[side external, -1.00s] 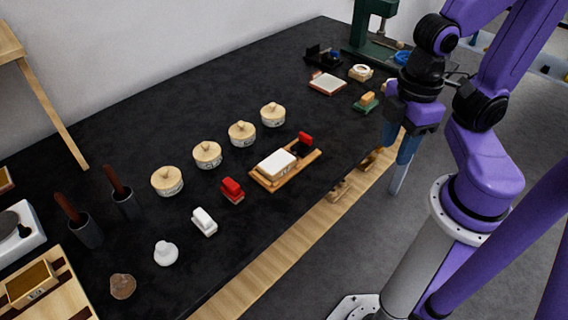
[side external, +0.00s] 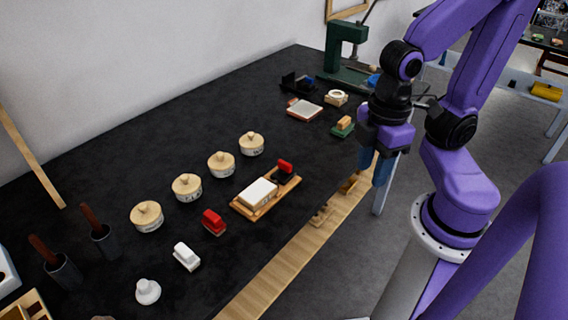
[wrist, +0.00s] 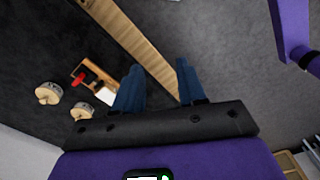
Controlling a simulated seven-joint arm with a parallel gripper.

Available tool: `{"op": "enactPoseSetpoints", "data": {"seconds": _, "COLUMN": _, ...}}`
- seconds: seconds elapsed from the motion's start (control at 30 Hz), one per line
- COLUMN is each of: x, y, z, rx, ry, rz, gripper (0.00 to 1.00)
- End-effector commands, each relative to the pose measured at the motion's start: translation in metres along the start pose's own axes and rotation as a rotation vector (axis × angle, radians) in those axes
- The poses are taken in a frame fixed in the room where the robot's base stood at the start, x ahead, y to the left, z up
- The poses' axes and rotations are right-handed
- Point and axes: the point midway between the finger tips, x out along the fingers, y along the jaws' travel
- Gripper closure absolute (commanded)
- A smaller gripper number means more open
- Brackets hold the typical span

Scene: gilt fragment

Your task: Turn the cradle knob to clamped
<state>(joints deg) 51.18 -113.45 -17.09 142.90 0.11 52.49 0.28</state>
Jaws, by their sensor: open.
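The cradle (side external: 240,208) is a wooden tray on the black table in the side external view, holding a white block (side external: 258,192). A red knob (side external: 285,166) on a dark mount stands at its far right end. The knob's setting is too small to read. My gripper (side external: 375,172), with blue fingers, hangs at the table's front edge, right of the cradle and apart from it. In the wrist view my gripper (wrist: 158,72) is open and empty. The cradle (wrist: 97,69) and red knob (wrist: 79,79) show left of the fingers there.
Several lidded round pots (side external: 187,187) stand in a row behind the cradle. A red block (side external: 213,222) and a white block (side external: 186,256) lie to its left. A green block piece (side external: 342,129) and a green press (side external: 345,55) are farther right. Small wooden pieces (side external: 321,214) sit on the front edge.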

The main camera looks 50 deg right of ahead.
Motion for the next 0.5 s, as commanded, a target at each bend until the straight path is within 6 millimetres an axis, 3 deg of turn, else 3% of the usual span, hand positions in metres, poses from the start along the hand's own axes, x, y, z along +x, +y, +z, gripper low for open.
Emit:
{"op": "enactPoseSetpoints", "data": {"seconds": 0.17, "x": -0.006, "y": 0.024, "z": -0.023, "rx": 0.148, "ry": -0.004, "rz": 0.003, "gripper": 0.6}}
{"op": "enactPoseSetpoints", "data": {"seconds": 0.5, "x": -0.02, "y": 0.117, "z": -0.073, "rx": 0.603, "ry": -0.016, "rz": 0.012, "gripper": 0.6}}
